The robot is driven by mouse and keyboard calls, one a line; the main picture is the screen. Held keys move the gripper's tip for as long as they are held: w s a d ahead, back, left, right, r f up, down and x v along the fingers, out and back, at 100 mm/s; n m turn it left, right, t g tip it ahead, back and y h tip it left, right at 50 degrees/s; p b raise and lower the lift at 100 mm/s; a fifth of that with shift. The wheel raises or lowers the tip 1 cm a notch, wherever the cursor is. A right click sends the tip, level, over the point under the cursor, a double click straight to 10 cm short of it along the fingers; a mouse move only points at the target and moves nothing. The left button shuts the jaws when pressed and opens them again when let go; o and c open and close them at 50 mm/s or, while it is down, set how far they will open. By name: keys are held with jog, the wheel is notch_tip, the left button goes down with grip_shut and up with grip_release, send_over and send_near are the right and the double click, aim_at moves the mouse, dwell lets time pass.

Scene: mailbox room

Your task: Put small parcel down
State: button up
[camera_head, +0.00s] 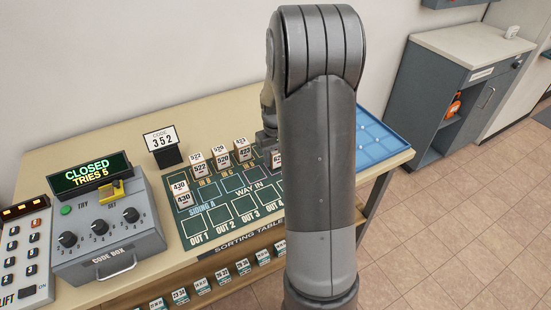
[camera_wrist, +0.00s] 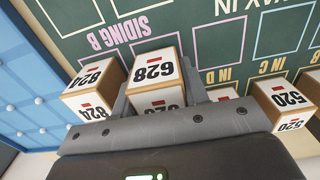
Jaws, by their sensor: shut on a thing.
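My gripper (camera_wrist: 160,92) is shut on a small white-and-tan parcel marked 628 (camera_wrist: 153,72). In the head view my gripper (camera_head: 269,138) is mostly hidden behind my arm, and only a sliver of a parcel (camera_head: 277,159) shows below it. The held parcel is over or on the green sorting mat (camera_head: 222,207), near the SIDING B lettering; I cannot tell whether it touches the mat. A parcel marked 824 (camera_wrist: 92,84) stands close on its left in the wrist view. A parcel marked 520 (camera_wrist: 286,98) stands to its right, with another partly hidden between.
Several numbered parcels stand in the IN rows, and a parcel marked 430 (camera_head: 182,199) is at SIDING A. The code box (camera_head: 109,233) reads CLOSED, TRIES 5. A blue tray (camera_head: 382,143) is at right. The OUT squares are bare.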

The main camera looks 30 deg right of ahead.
jog(key=shift+f, duration=0.6)
jog(key=shift+f, duration=0.1)
jog(key=o, duration=1)
